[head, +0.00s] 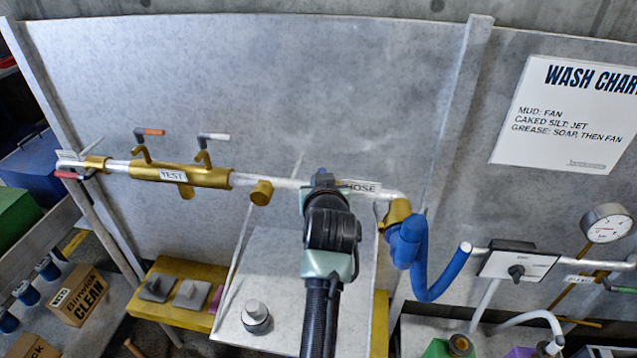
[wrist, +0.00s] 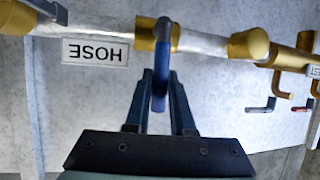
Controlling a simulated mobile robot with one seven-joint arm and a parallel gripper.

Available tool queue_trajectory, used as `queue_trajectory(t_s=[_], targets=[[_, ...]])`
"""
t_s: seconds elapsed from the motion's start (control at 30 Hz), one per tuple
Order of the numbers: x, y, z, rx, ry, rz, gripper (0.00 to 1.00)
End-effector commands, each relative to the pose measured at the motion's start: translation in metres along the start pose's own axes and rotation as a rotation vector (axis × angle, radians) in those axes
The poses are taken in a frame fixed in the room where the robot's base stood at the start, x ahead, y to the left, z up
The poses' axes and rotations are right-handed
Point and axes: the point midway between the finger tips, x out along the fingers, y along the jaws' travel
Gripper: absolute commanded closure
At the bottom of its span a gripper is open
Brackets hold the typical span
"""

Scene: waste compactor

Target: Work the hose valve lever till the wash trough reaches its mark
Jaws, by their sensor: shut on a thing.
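My gripper (head: 322,182) is at the pipe beside the HOSE label (head: 361,187), its fingers hidden behind my wrist in the head view. In the wrist view, which is upside down, my gripper (wrist: 161,100) is shut on the blue valve lever (wrist: 161,62). A pale grey basin (head: 228,322), perhaps the wash trough, lies below the pipe, partly hidden by my arm. I cannot make out its water level or mark.
The brass TEST manifold (head: 215,178) with orange and white levers is left of my gripper. A blue hose (head: 437,280) loops at the right. Farther right are a gauge (head: 606,224) and a switch box (head: 517,264). A yellow tray (head: 165,310) holds blocks.

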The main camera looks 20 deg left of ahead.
Motion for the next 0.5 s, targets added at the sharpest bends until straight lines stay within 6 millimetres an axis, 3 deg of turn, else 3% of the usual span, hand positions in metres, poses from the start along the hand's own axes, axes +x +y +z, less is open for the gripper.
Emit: queue_trajectory(t_s=[0.47,0.5], targets=[[0.0,0.0023,0.0014,0.018,0.001,-0.005,1.0],[0.0,0.0023,0.0015,0.018,0.001,-0.005,0.76]])
